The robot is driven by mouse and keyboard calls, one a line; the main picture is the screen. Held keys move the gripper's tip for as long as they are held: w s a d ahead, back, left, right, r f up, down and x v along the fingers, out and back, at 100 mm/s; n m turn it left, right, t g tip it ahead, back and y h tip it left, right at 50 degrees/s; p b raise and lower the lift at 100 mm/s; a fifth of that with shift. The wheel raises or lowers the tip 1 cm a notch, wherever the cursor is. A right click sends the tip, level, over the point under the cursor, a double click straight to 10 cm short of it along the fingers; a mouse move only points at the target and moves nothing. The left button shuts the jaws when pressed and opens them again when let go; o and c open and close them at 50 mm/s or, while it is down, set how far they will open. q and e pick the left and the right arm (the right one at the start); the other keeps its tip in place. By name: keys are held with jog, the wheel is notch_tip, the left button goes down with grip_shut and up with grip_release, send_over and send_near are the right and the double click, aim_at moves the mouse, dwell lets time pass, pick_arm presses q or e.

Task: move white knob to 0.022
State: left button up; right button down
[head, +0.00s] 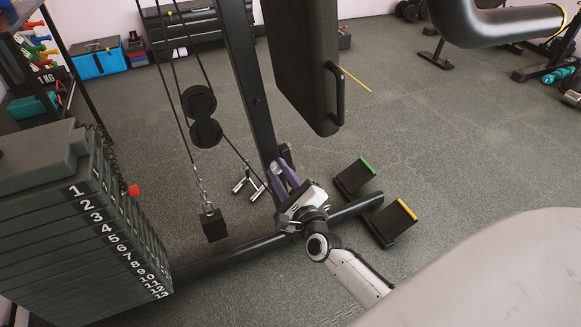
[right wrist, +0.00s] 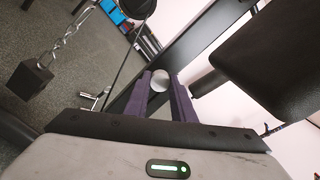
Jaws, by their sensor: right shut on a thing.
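The white knob (right wrist: 157,80) is a small pale round piece between the purple fingers of my right gripper in the right wrist view. My right gripper (head: 281,174) is shut on it. In the head view the gripper reaches the lower part of the machine's black upright post (head: 253,88), and I cannot make out the knob there. The post also runs behind the fingers in the right wrist view (right wrist: 205,38). No scale or number for the knob's position can be read. My left gripper is not in view.
A numbered weight stack (head: 80,225) stands at the left. A black block (head: 214,226) hangs on a chain left of my gripper. A padded backrest (head: 303,62) rises above it. Two footrests (head: 390,222) lie to the right. Open grey floor (head: 450,130) spreads farther right.

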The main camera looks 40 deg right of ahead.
jog(key=shift+s, duration=0.25)
jog(key=shift+f, duration=0.1)
jog(key=c, duration=1.5)
grip_release()
jog(key=shift+s, duration=0.1)
jog(key=s, duration=0.3)
jog(key=s+a+p, duration=0.1)
jog(key=s, duration=0.2)
jog(key=s+p, duration=0.1)
jog(key=s, duration=0.3)
jog(key=shift+a, duration=0.4)
